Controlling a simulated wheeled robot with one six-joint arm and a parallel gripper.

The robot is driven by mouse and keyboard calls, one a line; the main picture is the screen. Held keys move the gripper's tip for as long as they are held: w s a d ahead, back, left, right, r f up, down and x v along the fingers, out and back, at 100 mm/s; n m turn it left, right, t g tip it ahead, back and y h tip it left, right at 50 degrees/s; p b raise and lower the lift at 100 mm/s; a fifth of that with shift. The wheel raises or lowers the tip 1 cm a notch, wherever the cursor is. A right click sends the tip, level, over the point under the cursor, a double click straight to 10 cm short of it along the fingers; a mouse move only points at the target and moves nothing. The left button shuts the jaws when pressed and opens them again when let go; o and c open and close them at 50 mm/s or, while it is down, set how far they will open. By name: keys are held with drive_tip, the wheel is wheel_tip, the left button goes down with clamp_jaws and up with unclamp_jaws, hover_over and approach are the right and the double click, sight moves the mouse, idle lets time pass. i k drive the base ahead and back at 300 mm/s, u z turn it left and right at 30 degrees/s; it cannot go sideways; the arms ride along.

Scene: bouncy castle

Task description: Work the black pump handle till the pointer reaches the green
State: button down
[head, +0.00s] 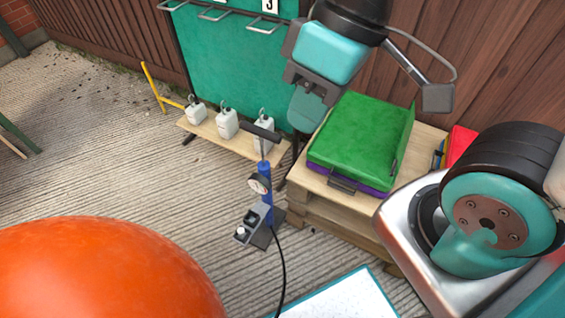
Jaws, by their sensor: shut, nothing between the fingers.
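A floor pump with a blue barrel (266,178) stands upright on a dark foot plate (266,238) on the paving. Its black handle (262,132) sits on a rod above the barrel, so the handle is raised. A round pale gauge (259,184) faces me on the barrel; its pointer and any green band are too small to read. My gripper (304,118) hangs fingers down, right of the handle and nearer the top of the picture. It is shut and empty, and appears apart from the handle.
White weights (228,123) with hooks stand on a low plank behind the pump. A green case (357,140) lies on a wooden pallet (330,205) to the right. A grey box (253,222) and black hose (283,275) are at the pump's foot. An orange ball (105,270) fills the lower left.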

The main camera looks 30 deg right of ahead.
sight(262, 133)
drive_tip(key=z, duration=0.55)
drive_tip(key=k, duration=1.15)
drive_tip(key=z, duration=0.3)
